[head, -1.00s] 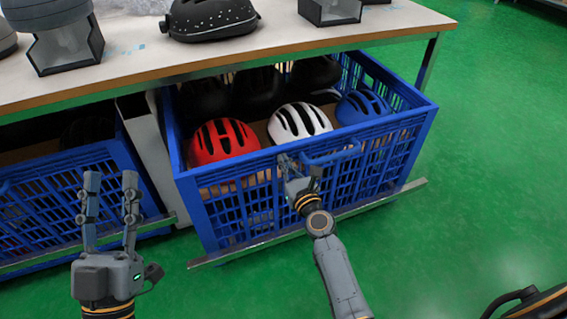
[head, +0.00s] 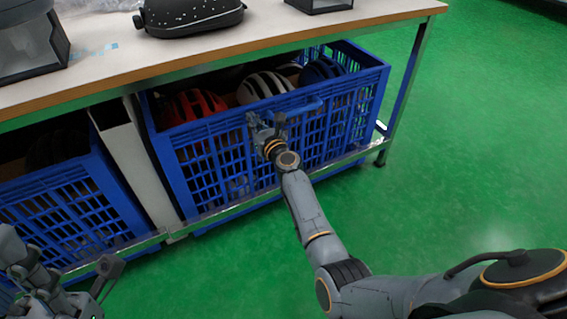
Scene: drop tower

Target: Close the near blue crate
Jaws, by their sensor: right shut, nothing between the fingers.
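The near blue crate (head: 230,178) sits mostly under the table on its low shelf, with its front panel at about the shelf's front rail. Red (head: 193,104), white (head: 264,86) and blue (head: 322,70) helmets show inside over its rim. My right gripper (head: 258,128) is shut and empty, up against the upper front of the crate, just left of its blue handle bar (head: 300,111). Whether it touches the panel is hard to tell. My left gripper (head: 60,272) is at the lower left corner, partly cut off, clear of the crate; its fingers are not clearly readable.
A second blue crate (head: 70,205) stands to the left, past a pale post (head: 135,155). The table top (head: 190,52) overhangs both crates and carries a black spotted helmet (head: 190,14). The metal shelf rail (head: 340,160) runs below. Green floor (head: 480,150) is free at right.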

